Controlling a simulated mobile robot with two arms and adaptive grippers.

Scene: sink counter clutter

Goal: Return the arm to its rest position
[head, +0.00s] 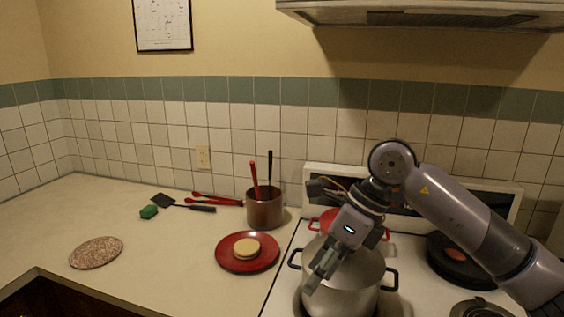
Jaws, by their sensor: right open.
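My right arm comes in from the right. Its gripper (321,268) points down and to the left over the steel pot (345,301) on the stove. The gripper is open, and I see nothing held in it. Its fingers overlap the pot's left part in the picture; I cannot tell how far above the pot they are. My left gripper is not in view.
The pot stands on the white stove (285,290), with a red pan (325,219) behind it and a dark pan (455,268) to the right. A red plate (228,262), a brown utensil pot (264,210) and a green sponge (148,212) are on the counter. The counter's left is mostly clear.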

